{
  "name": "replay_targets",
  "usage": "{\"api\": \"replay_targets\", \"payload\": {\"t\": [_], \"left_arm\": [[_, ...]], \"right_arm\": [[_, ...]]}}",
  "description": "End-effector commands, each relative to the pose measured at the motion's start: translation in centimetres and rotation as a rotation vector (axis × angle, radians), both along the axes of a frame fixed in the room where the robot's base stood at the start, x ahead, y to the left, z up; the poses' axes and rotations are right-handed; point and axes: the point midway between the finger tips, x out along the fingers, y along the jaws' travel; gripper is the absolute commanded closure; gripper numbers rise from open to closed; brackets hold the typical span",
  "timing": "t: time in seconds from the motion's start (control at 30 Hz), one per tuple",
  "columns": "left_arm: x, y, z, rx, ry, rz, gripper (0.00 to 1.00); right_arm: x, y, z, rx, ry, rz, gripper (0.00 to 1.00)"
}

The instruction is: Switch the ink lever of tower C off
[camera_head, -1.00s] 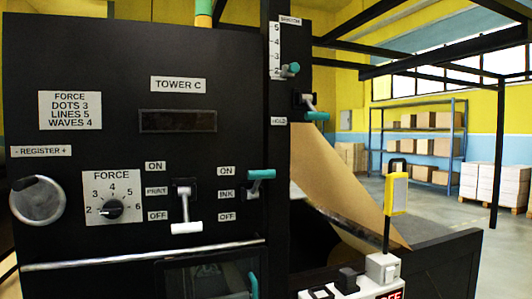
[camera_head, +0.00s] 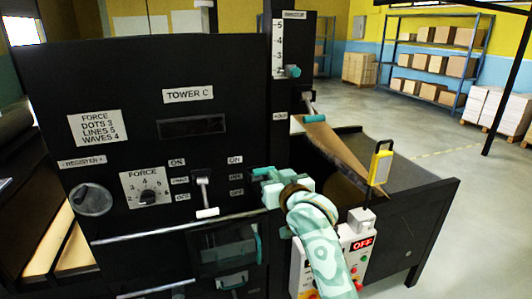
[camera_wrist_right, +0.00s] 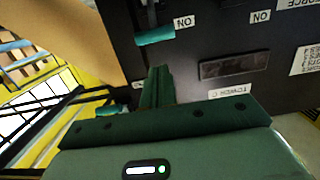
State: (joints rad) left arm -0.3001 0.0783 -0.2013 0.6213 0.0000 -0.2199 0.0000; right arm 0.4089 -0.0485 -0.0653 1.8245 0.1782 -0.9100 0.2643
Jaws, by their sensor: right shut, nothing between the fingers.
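Tower C's black panel (camera_head: 120,110) bears the label TOWER C (camera_head: 188,95). The ink lever (camera_head: 263,171) has a teal handle, raised at the height of its ON label (camera_head: 235,159); its base is partly hidden by my gripper in the head view. The teal handle also shows in the right wrist view (camera_wrist_right: 155,36), upside down there. My right gripper (camera_head: 270,191) is shut and empty, just below the handle in the head view. Its green fingers (camera_wrist_right: 157,86) point at the panel; I cannot tell whether they touch the lever. My left gripper is not in view.
The print lever (camera_head: 206,198) stands left of the ink lever with its white handle down. A force dial (camera_head: 148,197) and round register knob (camera_head: 91,199) are further left. A metal bar (camera_head: 160,230) crosses below. Brown paper (camera_head: 335,145) runs at the right.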

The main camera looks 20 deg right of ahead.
Motion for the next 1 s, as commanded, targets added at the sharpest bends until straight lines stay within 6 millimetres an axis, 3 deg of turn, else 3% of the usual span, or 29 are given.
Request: {"api": "replay_targets", "payload": {"t": [0.03,0.13,0.57,0.77,1.0], "left_arm": [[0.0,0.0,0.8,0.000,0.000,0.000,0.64],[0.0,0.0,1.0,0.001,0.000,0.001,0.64],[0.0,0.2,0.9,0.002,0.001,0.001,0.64],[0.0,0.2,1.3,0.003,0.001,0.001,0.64],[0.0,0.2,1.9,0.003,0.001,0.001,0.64]], "right_arm": [[-0.1,-0.1,2.0,0.003,-0.019,-0.002,1.00],[-0.3,-0.1,3.3,0.007,-0.037,-0.004,1.00],[0.3,-0.1,3.3,0.007,-0.039,-0.004,1.00],[3.3,0.0,3.2,0.007,-0.039,-0.004,1.00],[8.5,0.1,2.8,0.007,-0.038,-0.004,1.00]]}}
